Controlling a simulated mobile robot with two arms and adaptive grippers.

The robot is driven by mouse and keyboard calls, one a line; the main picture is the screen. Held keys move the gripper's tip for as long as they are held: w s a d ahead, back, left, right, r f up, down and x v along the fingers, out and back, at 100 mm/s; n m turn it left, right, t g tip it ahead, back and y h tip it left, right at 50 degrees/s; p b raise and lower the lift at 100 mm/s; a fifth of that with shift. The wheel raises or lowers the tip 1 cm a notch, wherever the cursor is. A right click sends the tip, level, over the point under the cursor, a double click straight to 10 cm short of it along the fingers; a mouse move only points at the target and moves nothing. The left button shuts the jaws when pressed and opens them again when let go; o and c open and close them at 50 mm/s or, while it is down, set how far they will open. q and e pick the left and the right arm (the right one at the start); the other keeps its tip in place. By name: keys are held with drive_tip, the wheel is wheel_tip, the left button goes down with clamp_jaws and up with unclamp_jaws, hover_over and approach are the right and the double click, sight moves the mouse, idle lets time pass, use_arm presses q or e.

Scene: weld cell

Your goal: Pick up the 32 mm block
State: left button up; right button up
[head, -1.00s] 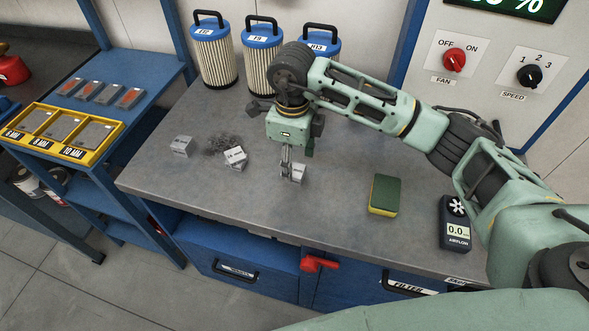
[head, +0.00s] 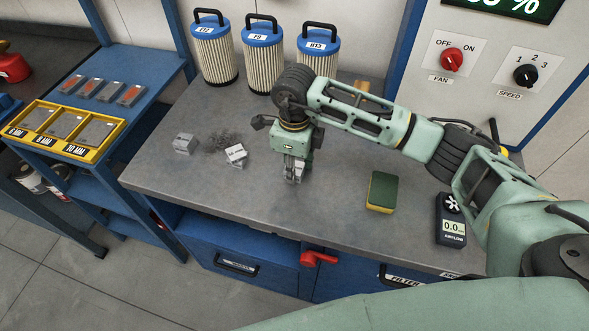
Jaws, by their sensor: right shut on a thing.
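Three small grey metal blocks are on the grey bench top. One block (head: 184,144) stands at the left and another block (head: 236,156) sits tilted beside a pile of dark shavings. My right gripper (head: 293,178) points down over the bench and is shut on the third block (head: 298,173), which is partly hidden by the fingers. The block's label is too small to read, so I cannot tell which one is 32 mm. I cannot tell whether the held block touches the bench. My left gripper is not in view.
Three blue-capped filters (head: 267,55) stand at the back. A green and yellow sponge (head: 382,192) and an airflow meter (head: 451,221) lie to the right. A yellow tray (head: 112,131) sits on the blue side shelf. Dark shavings (head: 227,138) lie near the blocks.

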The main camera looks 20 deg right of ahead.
drive_tip(key=c, duration=0.3)
